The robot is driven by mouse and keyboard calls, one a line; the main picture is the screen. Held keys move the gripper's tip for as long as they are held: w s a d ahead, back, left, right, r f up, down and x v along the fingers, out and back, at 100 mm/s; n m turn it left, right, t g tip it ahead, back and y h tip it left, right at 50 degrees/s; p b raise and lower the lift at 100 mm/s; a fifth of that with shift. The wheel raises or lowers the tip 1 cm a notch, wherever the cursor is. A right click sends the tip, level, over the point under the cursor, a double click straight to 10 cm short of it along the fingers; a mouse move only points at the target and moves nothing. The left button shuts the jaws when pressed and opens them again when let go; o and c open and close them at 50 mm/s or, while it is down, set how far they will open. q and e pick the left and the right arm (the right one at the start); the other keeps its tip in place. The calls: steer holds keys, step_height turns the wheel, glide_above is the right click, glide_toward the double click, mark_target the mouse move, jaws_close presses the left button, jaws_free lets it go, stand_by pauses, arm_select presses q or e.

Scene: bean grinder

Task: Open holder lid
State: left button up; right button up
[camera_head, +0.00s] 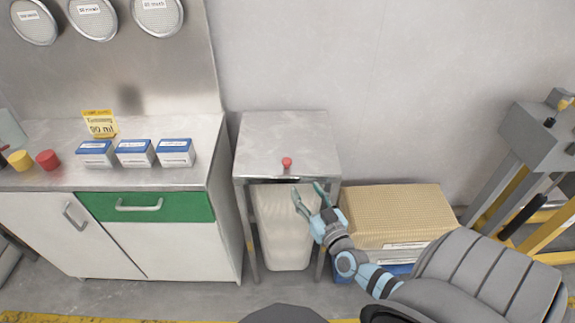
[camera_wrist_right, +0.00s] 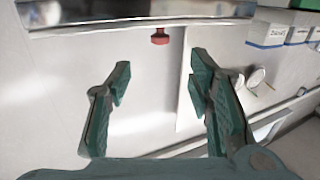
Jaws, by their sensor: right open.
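The holder (camera_head: 290,135) is a grey metal stand with a flat square top, in the middle of the head view. A small red knob (camera_head: 287,162) sits near the front edge of its top. The red knob also shows at the top of the right wrist view (camera_wrist_right: 160,37), centred ahead of the fingers. A pale bin or bag (camera_head: 280,225) is inside the stand under the top. My right gripper (camera_head: 308,190) is open and empty, in front of the stand and a little right of the knob, apart from it. My left gripper is out of view.
A counter (camera_head: 150,178) with several blue-and-white boxes and a green drawer (camera_head: 145,207) stands to the left. A large tan box (camera_head: 390,215) is right of the stand, behind my right arm. A grey and yellow frame (camera_head: 535,150) stands at the far right.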

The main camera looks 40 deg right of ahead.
mark_target(289, 164)
steer(key=b+x, duration=0.2)
steer(key=x, duration=0.5)
steer(key=b+x, duration=0.2)
steer(key=x, duration=0.5)
steer(key=shift+r+b, duration=0.2)
steer(key=shift+b, duration=0.1)
steer(key=shift+w+r, duration=0.1)
steer(key=shift+w, duration=0.15)
jaws_close()
